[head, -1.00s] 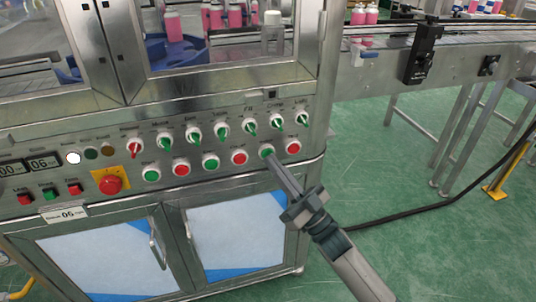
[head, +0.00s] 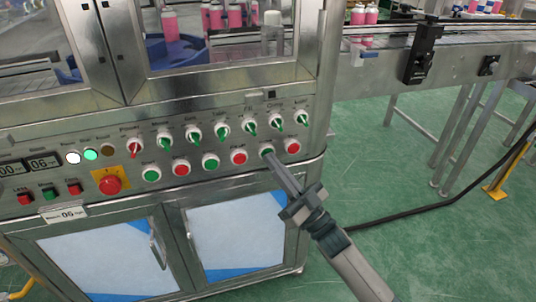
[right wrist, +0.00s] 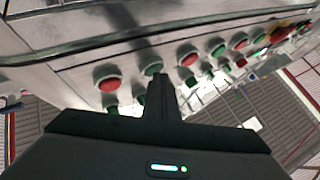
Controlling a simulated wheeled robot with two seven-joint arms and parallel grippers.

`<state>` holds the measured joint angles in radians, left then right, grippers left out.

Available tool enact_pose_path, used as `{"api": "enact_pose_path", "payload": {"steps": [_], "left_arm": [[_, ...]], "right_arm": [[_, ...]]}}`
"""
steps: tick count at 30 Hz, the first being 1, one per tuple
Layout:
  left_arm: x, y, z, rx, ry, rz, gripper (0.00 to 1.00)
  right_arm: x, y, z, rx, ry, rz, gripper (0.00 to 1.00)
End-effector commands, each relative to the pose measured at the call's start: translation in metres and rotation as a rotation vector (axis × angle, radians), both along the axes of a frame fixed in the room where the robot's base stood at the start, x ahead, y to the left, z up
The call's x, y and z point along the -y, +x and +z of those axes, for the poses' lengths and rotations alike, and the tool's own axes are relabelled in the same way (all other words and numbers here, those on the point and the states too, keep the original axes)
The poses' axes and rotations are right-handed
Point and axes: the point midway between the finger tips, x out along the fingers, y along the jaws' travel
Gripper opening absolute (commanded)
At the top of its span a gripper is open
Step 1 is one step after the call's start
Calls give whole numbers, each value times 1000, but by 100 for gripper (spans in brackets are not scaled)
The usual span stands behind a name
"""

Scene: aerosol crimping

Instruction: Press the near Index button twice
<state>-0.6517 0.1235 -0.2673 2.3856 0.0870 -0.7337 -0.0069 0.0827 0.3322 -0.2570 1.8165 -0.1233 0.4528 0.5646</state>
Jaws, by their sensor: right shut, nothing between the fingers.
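A row of round green and red push buttons runs along the machine's front panel, with labels too blurred to read for sure. The green button (head: 266,152) second from the right end is the one at my right gripper's tip. My right gripper (head: 270,161) is shut and empty, its fingers pointing up and left at that button and hiding its lower edge. In the right wrist view, the shut fingertips (right wrist: 161,80) are just below the green button (right wrist: 152,66). I cannot tell if they touch. My left gripper is not in view.
A red button (head: 293,147) is right of the tip and another red one (head: 239,157) left of it. Green selector knobs (head: 250,127) sit just above. A red emergency stop (head: 110,184) is further left. A conveyor (head: 395,70) stands at the right, with open floor below.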

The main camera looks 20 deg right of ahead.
Motion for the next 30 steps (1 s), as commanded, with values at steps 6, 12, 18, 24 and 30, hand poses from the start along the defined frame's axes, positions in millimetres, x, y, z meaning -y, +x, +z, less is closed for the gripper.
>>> {"api": "enact_pose_path", "payload": {"steps": [6,12,18,24,30], "left_arm": [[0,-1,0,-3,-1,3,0],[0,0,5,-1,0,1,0],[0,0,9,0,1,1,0],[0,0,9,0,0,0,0],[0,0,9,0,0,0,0]], "right_arm": [[0,-1,0,0,0,0,0],[0,-8,1,-1,0,-1,0],[1,-15,1,-2,1,0,0],[1,-16,0,0,0,0,0],[1,-17,0,0,0,0,0]]}}
